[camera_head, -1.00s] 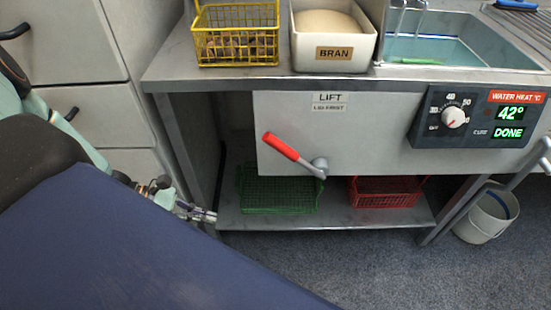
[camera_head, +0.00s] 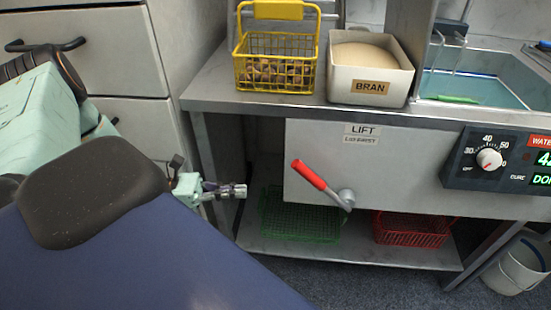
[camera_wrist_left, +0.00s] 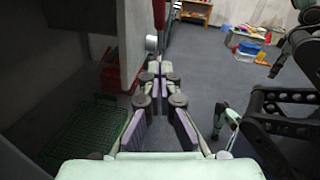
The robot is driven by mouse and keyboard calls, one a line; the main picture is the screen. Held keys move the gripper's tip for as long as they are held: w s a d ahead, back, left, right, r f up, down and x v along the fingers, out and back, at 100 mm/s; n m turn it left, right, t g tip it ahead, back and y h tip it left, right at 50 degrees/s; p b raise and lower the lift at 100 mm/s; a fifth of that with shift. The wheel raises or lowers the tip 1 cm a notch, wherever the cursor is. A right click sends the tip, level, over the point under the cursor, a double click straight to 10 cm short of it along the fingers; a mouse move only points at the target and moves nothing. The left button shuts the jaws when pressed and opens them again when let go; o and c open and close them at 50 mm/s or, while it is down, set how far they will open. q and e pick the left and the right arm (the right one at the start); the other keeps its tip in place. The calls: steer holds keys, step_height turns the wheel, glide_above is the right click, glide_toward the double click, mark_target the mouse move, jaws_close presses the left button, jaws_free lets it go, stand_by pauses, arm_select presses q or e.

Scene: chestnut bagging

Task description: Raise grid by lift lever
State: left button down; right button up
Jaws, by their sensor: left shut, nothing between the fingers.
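The lift lever (camera_head: 308,174) has a red grip that slants up and left from a grey pivot (camera_head: 346,198) on the panel, below a LIFT label (camera_head: 363,130). My left gripper (camera_head: 243,191) is shut and empty, left of the lever and slightly below its grip, apart from it. In the left wrist view my fingers (camera_wrist_left: 155,68) are together, with the lever's red grip (camera_wrist_left: 159,12) beyond them. The water bath (camera_head: 475,88) is at the upper right with thin metal rods (camera_head: 449,38) above it. I cannot make out the grid.
A yellow basket (camera_head: 276,45) of chestnuts and a BRAN bin (camera_head: 371,87) stand on the counter. Below are a green crate (camera_head: 300,215), a red crate (camera_head: 412,229) and a table leg (camera_head: 208,165). A bucket (camera_head: 518,263) stands at the right.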

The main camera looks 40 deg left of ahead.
arm_select(q)
steer(key=b, duration=0.3)
glide_toward(324, 183)
step_height(324, 183, down, 3)
steer(key=shift+w+d+r+p, duration=0.15)
steer(key=shift+w+d+r, duration=0.15)
steer(key=shift+r, duration=0.25)
steer(key=shift+w+d+r+p, duration=0.2)
steer(key=shift+w+d+r, duration=0.1)
steer(key=shift+r, duration=0.2)
steer(key=shift+w+d+r+p, duration=0.15)
steer(key=shift+w+d+r, duration=0.15)
steer(key=shift+r, duration=0.25)
steer(key=shift+w+r+g, duration=0.1)
steer(key=shift+w+g, duration=0.05)
steer(key=shift+g, duration=0.15)
